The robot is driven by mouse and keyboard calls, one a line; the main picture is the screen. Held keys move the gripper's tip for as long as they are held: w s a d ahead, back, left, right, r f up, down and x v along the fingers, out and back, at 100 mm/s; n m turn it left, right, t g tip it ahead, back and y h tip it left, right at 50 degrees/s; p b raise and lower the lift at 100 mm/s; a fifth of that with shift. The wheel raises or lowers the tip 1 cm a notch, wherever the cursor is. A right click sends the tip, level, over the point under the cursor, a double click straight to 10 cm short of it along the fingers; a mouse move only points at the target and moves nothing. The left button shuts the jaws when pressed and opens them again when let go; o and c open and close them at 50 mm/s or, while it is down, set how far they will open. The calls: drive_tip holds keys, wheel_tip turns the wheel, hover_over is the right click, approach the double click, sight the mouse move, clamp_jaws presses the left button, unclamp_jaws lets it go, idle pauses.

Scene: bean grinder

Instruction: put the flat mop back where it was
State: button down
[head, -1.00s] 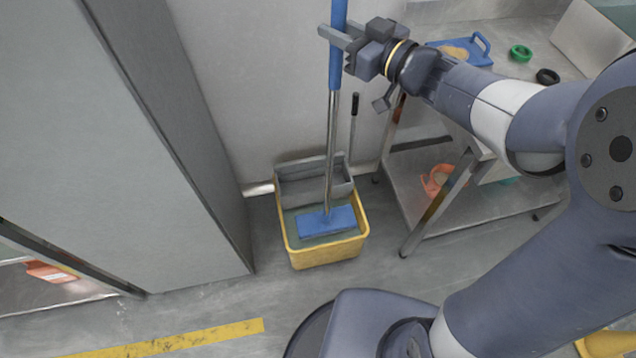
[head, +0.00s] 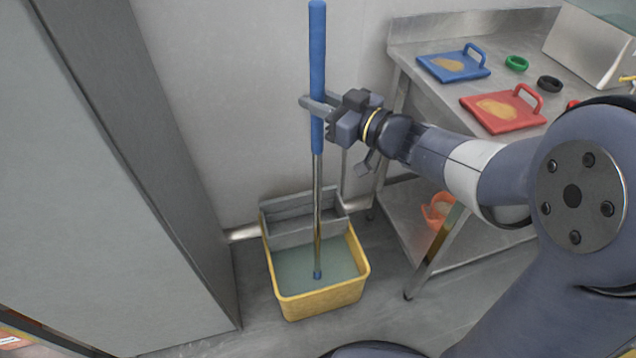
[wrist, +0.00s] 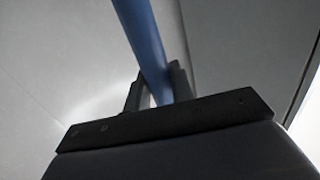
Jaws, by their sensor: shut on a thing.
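The flat mop (head: 317,60) has a blue grip on top and a metal pole below. It stands nearly upright over the yellow bucket (head: 318,302). The pole's lower end, with a small blue piece, meets the greenish water in the bucket; the flat blue head is not visible there. My gripper (head: 313,110) is shut around the lower part of the blue grip. In the wrist view the blue grip (wrist: 147,50) passes between the two fingers of my gripper (wrist: 158,92).
A grey wringer (head: 290,222) sits at the bucket's back edge, by the wall. A grey cabinet (head: 130,200) stands close on the left. A metal table (head: 420,75) on the right holds a blue tray (head: 440,70) and a red tray (head: 475,103); an orange item (head: 434,212) is on its lower shelf.

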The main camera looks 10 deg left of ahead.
sight(322, 134)
wheel_tip(322, 134, down, 7)
drive_tip(key=shift+f+b, duration=0.15)
drive_tip(key=shift+b, duration=0.9)
drive_tip(key=shift+f, duration=0.1)
drive_tip(key=c, duration=1.2)
unclamp_jaws()
drive_tip(key=shift+f, duration=0.1)
drive_tip(key=shift+c, duration=0.2)
drive_tip(key=shift+d+r, duration=0.2)
drive_tip(key=p+v, duration=0.1)
drive_tip(key=v, duration=1)
drive_tip(key=shift+s+d, duration=0.15)
drive_tip(key=shift+d, duration=0.2)
drive_tip(key=shift+f, duration=0.1)
drive_tip(key=shift+a, duration=0.1)
